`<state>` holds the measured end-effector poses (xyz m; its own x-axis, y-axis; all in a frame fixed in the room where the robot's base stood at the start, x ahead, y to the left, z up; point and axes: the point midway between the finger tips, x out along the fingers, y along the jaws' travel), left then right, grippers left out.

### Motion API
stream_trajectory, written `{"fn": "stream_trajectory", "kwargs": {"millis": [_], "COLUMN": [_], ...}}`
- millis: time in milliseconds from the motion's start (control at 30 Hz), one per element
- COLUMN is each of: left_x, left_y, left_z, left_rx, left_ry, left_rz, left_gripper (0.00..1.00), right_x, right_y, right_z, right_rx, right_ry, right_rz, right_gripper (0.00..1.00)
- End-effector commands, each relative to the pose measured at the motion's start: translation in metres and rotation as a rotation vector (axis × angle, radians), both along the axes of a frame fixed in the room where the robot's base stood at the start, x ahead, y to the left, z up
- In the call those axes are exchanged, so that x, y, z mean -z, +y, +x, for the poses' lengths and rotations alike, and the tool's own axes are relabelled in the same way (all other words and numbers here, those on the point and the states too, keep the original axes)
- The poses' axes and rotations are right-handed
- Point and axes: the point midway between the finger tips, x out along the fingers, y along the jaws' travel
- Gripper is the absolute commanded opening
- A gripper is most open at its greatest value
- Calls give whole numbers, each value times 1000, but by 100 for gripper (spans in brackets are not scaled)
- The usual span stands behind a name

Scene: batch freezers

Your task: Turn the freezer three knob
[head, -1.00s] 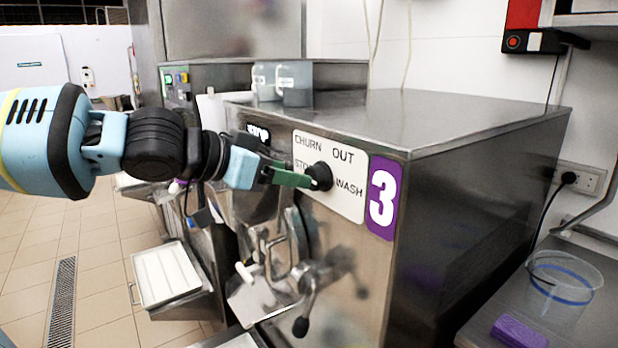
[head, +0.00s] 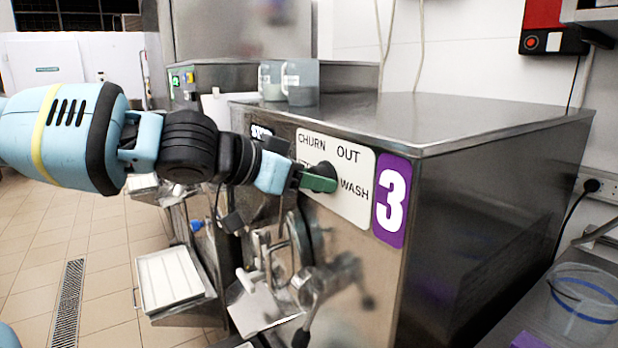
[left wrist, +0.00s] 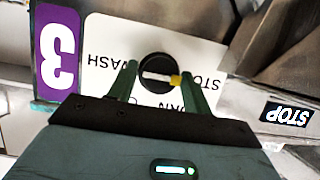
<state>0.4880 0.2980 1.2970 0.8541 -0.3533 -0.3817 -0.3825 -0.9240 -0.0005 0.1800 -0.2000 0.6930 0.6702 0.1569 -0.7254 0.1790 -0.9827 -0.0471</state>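The freezer three knob (head: 325,169) is black and round, on a white panel (head: 357,190) marked CHURN, OUT, STOP and WASH, beside a purple "3" label (head: 391,200). In the left wrist view the knob (left wrist: 152,62) has a white bar with a yellow end, pointing towards STOP. My left gripper (head: 320,182) is at the knob, and a green finger covers part of it in the head view. In the left wrist view the left gripper (left wrist: 159,72) is open, with one green finger on each side of the knob; I cannot tell whether they touch it. My right gripper is not in view.
A metal handle with black ends (head: 330,283) juts from the freezer front below the panel. A clear bucket (head: 582,305) stands at the right. A white tray (head: 168,278) is at the lower left.

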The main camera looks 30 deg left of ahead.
Motion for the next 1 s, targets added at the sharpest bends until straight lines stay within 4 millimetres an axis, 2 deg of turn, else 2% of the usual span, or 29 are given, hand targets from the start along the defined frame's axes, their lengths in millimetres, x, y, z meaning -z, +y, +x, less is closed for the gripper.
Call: {"fn": "stream_trajectory", "kwargs": {"millis": [267, 467, 733, 833, 1000], "left_x": [1, 3, 5, 5, 6], "left_y": [0, -1, -3, -3, -3], "left_z": [0, 1, 0, 1, 0], "left_rx": [0, 1, 2, 1, 1], "left_ry": [-6, -38, -121, -158, -220], "left_rz": [20, 100, 305, 394, 541], "left_gripper": [27, 26, 26, 19, 19], "right_x": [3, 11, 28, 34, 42], "right_y": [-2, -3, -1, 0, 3], "right_z": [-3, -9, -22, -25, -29], "right_rx": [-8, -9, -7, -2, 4], "right_ry": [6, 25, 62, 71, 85], "right_rz": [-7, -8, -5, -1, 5], "right_gripper": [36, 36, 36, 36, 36]}}
